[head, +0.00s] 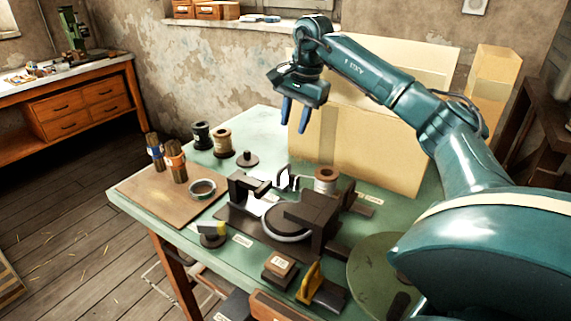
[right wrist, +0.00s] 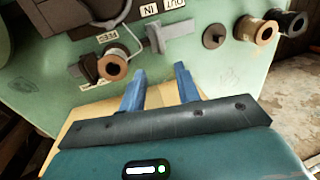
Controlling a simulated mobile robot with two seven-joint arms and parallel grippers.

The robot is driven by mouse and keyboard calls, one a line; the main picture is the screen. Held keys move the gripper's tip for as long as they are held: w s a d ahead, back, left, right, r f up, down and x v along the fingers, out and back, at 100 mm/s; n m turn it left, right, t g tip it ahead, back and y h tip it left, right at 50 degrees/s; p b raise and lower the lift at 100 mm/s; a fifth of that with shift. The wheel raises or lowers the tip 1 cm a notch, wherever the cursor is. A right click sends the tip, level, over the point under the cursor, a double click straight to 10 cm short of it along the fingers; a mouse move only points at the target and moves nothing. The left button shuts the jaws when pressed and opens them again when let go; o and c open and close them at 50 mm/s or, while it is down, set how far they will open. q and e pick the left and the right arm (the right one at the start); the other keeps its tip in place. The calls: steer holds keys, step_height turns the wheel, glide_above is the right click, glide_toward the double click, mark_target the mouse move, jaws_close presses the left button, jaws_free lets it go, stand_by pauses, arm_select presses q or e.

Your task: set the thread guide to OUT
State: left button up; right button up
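The thread guide is a small grey upright piece (right wrist: 154,39) on a short bar in the right wrist view. It stands beside the white IN label (right wrist: 148,10); the OUT label (right wrist: 173,4) is further right along the bar. In the head view the guide (head: 284,178) is small, at the back of the dark press (head: 305,212), and its setting cannot be read there. My right gripper (head: 295,116) is open and empty, above and behind the guide, apart from it. Its two blue fingers also show in the right wrist view (right wrist: 159,88). My left gripper is not in view.
A copper-coloured spool (head: 325,178) stands close to the guide. More spools (head: 222,141) and a dark disc with a knob (head: 247,159) are at the back left. A large cardboard box (head: 370,150) stands behind. The green tabletop between spools and press is partly clear.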

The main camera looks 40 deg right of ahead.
mark_target(284, 167)
steer(key=f, duration=0.4)
steer(key=w+f, duration=0.1)
steer(key=f, duration=0.3)
steer(key=w+f, duration=0.1)
steer(key=f, duration=0.3)
steer(key=shift+w+a, duration=0.1)
steer(key=shift+a, duration=0.25)
jaws_close()
